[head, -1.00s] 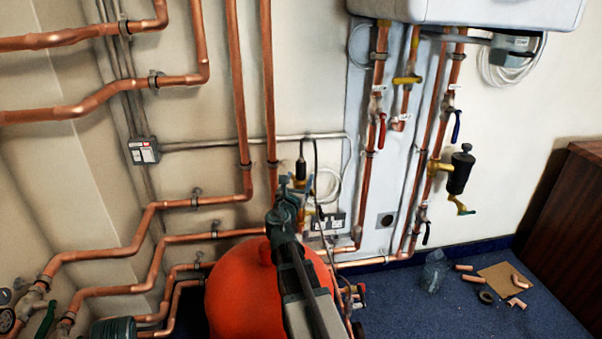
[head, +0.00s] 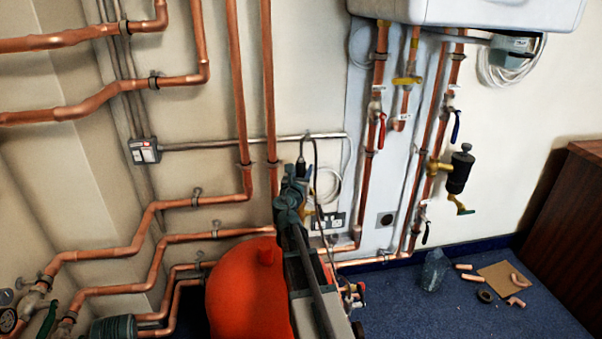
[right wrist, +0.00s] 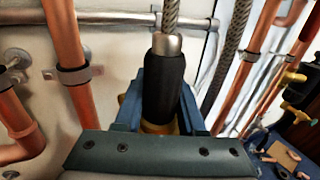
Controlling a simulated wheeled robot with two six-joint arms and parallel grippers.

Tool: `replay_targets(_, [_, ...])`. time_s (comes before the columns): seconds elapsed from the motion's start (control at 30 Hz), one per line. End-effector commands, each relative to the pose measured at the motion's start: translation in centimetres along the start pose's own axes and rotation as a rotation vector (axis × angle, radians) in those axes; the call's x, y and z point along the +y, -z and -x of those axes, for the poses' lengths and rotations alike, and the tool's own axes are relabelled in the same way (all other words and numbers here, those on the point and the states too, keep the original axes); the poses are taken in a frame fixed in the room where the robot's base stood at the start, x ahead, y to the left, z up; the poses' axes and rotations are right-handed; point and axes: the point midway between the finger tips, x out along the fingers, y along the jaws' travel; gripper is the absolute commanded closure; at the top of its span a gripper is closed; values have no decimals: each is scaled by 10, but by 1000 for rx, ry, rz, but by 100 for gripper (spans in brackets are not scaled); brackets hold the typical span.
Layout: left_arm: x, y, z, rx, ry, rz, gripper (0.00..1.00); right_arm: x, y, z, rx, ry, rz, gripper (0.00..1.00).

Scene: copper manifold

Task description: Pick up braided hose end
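The braided hose end (head: 301,168) is a dark sleeve hanging in front of the wall, left of the white cable loop. In the right wrist view, the hose end (right wrist: 163,82) shows as an upright black sleeve with a silver collar and braided hose above, brass-coloured metal below. My right gripper (head: 292,188) reaches up to it from below. In the right wrist view, the blue fingers of my right gripper (right wrist: 164,100) stand on both sides of the sleeve, apparently still spread; contact is hard to judge. My left gripper is not in view.
A red vessel (head: 245,295) stands beside my right arm. Copper pipes (head: 268,90) run down the wall close by, with a socket (head: 330,221) to the right. A cardboard piece (head: 497,277) with copper offcuts lies on the blue floor.

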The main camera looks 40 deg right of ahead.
Motion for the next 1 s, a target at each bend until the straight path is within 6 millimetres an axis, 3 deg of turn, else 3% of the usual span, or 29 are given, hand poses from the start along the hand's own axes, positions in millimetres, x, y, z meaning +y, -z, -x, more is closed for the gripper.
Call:
replay_targets(0.03, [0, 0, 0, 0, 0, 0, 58, 0, 0, 0, 0, 0, 0, 85])
replay_targets(0.13, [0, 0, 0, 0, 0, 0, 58, 0, 0, 0, 0, 0, 0, 100])
replay_targets(0.57, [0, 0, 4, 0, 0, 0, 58, 1, -4, 0, 0, -1, 0, 100])
replay_targets(0.9, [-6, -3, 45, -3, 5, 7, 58, 13, -45, 5, 0, -4, 0, 100])
replay_targets(1.0, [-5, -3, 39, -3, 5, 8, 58, 8, -39, 30, 0, -5, 0, 100])
